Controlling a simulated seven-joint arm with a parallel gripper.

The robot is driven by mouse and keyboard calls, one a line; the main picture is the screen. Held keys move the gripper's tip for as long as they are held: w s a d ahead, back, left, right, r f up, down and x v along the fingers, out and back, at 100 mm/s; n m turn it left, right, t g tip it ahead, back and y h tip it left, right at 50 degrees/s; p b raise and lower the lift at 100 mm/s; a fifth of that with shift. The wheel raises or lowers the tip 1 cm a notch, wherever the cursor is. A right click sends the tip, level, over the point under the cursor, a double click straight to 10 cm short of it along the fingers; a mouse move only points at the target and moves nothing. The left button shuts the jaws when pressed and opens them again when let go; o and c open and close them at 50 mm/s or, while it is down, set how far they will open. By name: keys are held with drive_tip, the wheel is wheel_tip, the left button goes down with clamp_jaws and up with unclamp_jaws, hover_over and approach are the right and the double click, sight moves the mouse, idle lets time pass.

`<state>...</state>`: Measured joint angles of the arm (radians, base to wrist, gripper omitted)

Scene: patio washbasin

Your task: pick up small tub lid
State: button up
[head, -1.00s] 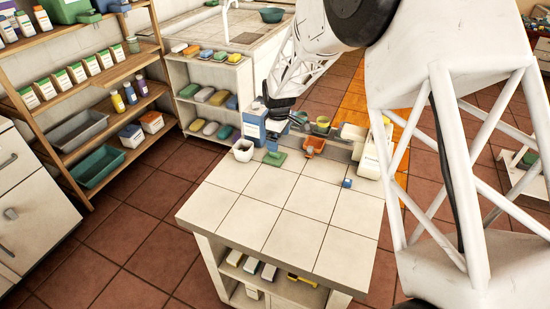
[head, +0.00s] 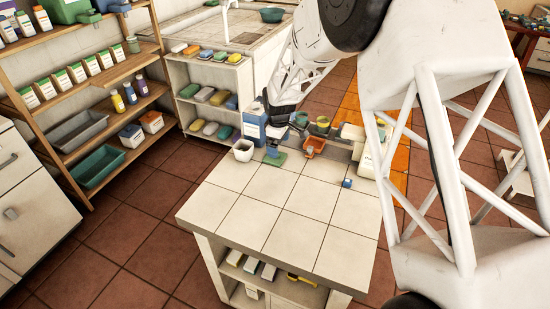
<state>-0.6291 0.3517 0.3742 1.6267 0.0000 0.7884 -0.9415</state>
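My gripper (head: 276,135) is at the far end of the tiled counter (head: 270,205), pointing down beside a blue-and-white box (head: 254,122). It is above or close to a flat green piece (head: 277,158). Its fingertips are small and dark, and I cannot tell whether they are open or hold anything. I cannot pick out the small tub lid with certainty. A white pot (head: 243,151) stands to the left of the gripper.
The near half of the counter is clear. A wooden shelf with trays (head: 77,131) stands at the left. My arm covers the right side.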

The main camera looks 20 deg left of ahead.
drive_tip(key=shift+s+f, duration=0.15)
drive_tip(key=shift+f, duration=2.4)
drive_tip(key=shift+c, duration=0.3)
drive_tip(key=c, duration=0.8)
drive_tip(key=shift+r, duration=0.2)
drive_tip(key=shift+r, duration=0.55)
wheel_tip(320, 180, up, 2)
drive_tip(key=s+d, duration=0.3)
drive_tip(key=s, duration=0.1)
drive_tip(key=s+d+r, duration=0.1)
drive_tip(key=s+d, duration=0.2)
drive_tip(key=s, duration=0.1)
drive_tip(key=s+d, duration=0.3)
drive_tip(key=s, duration=0.2)
drive_tip(key=shift+d+r, duration=0.1)
drive_tip(key=shift+r, duration=0.2)
